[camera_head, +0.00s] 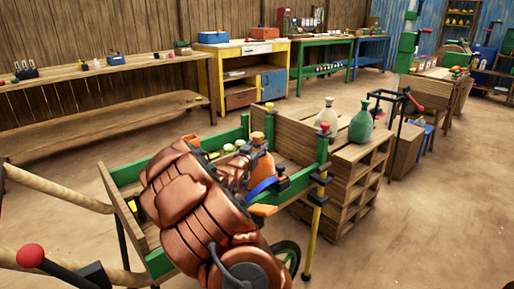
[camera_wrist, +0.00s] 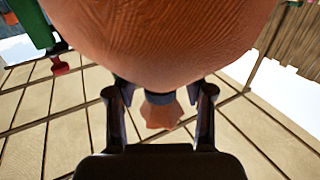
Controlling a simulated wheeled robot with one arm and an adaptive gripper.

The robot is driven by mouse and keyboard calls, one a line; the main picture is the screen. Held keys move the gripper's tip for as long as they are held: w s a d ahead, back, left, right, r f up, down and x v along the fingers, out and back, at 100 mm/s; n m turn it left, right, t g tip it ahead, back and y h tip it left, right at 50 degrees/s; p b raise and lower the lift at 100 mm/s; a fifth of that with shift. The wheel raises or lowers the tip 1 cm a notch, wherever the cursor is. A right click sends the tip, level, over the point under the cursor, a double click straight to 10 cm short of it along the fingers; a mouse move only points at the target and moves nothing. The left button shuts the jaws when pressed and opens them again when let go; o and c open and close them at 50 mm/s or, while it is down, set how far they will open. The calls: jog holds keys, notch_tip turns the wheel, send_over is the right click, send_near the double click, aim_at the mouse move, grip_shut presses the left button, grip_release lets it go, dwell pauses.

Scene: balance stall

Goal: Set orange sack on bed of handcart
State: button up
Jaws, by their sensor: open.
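The orange sack (camera_head: 263,166) is upright within the rails of the handcart (camera_head: 128,172), near its right side. My copper-coloured arm hides its base in the head view, so I cannot see there what it touches. In the wrist view the orange sack (camera_wrist: 175,45) fills the upper middle, its tied neck pointing down the picture. My gripper (camera_wrist: 162,93) is open, with one finger on each side of the dark tie at the neck. A gap shows between the fingers and the neck.
A white sack (camera_head: 326,116) and a green sack (camera_head: 361,122) stand on stacked wooden crates (camera_head: 350,180) just right of the cart. Small pale green items (camera_head: 231,147) lie in the cart's far part. A yellow post (camera_head: 316,225) rises at its near right corner.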

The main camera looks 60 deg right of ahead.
jog(key=shift+r, duration=0.1)
jog(key=s+a+p, duration=0.1)
jog(key=s+a, duration=0.1)
jog(key=a, duration=0.9)
jog(key=shift+s+a+p, duration=0.25)
jog(key=shift+a+p, duration=0.05)
jog(key=shift+a, duration=0.05)
jog(key=shift+w, duration=0.1)
dwell(0.5)
